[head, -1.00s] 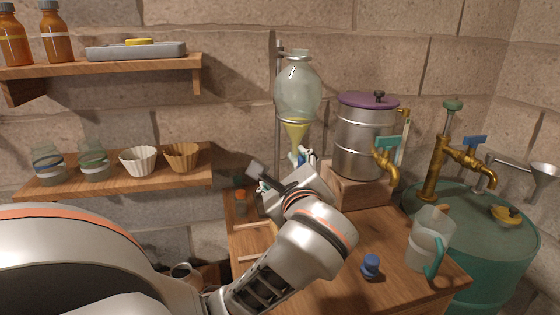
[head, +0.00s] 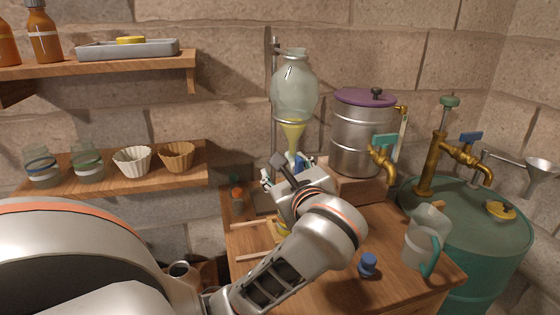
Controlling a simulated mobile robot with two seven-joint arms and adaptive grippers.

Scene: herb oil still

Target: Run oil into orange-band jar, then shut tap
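The glass separating funnel (head: 294,92) hangs on a stand at the back, with yellow oil (head: 293,131) in its narrow lower part. Its tap (head: 301,163), with a blue part, shows just behind my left gripper (head: 272,170). The gripper's two fingers stand apart at the left of the tap; I see nothing held between them. Contact with the tap cannot be told. A small item with an orange part (head: 238,193) stands at the bench's back left; I cannot tell whether it is the orange-band jar. The space under the tap is hidden by my wrist. My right gripper is out of view.
A steel pot (head: 362,135) with a brass tap, a blue stopper (head: 368,264) and a jug (head: 424,240) are on the right. The front bench (head: 335,290) is mostly clear.

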